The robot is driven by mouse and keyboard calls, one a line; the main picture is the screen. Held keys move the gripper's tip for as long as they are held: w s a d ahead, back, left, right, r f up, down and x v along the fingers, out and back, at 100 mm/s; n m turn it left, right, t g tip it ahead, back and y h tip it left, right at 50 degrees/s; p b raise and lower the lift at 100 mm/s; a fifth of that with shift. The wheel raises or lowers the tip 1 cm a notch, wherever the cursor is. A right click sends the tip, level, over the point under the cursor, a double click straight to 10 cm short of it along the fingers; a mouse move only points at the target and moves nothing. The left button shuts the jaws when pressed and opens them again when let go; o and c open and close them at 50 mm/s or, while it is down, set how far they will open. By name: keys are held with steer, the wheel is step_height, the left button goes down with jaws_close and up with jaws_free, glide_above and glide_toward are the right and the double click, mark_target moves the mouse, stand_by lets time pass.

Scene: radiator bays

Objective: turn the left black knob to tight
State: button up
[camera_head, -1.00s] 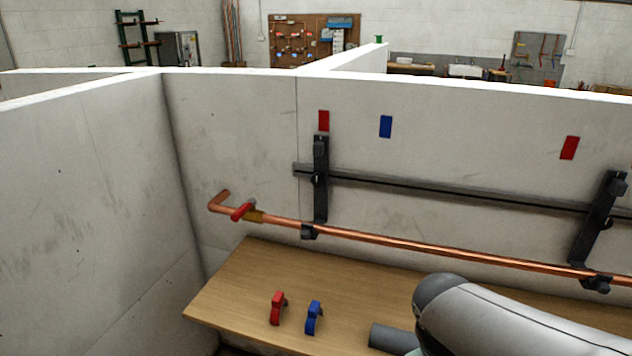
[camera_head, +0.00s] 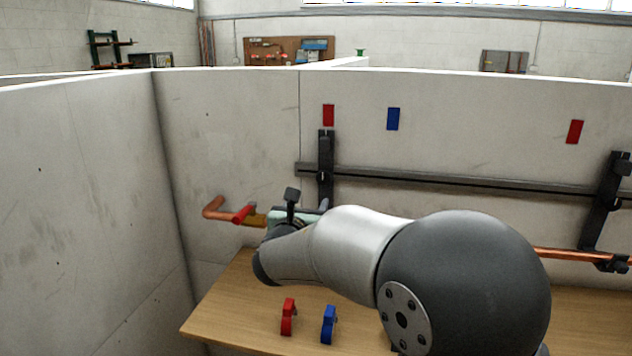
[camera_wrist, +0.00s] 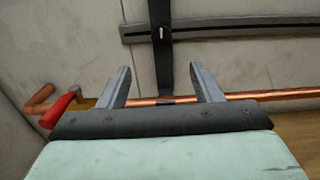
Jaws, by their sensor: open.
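My gripper (camera_wrist: 160,69) is open, with its two fingers apart on either side of the left black bracket in the wrist view. Nothing shows between the fingers except the bracket and pipe behind them. The left bracket (camera_head: 326,158) stands upright on the wall; it also shows in the wrist view (camera_wrist: 161,55). The black knob at its lower end, by the copper pipe, is hidden behind my arm in the head view and not clear in the wrist view. Its setting cannot be told. The copper pipe (camera_wrist: 265,95) runs across behind the fingers.
A red-handled valve (camera_head: 243,214) sits on the pipe left of my gripper. A dark rail (camera_head: 430,179) crosses the wall. A red clip (camera_head: 288,316) and a blue clip (camera_head: 328,324) stand on the wooden bench (camera_head: 225,310). A second bracket (camera_head: 606,200) is at right.

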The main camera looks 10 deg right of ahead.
mark_target(323, 178)
steer(key=p+x, duration=0.2)
steer(key=x, duration=1.4)
steer(key=shift+d+p, duration=0.2)
steer(key=shift+p, duration=0.1)
steer(key=shift+s, duration=0.1)
steer(key=shift+f, duration=0.1)
steer(key=c, duration=1)
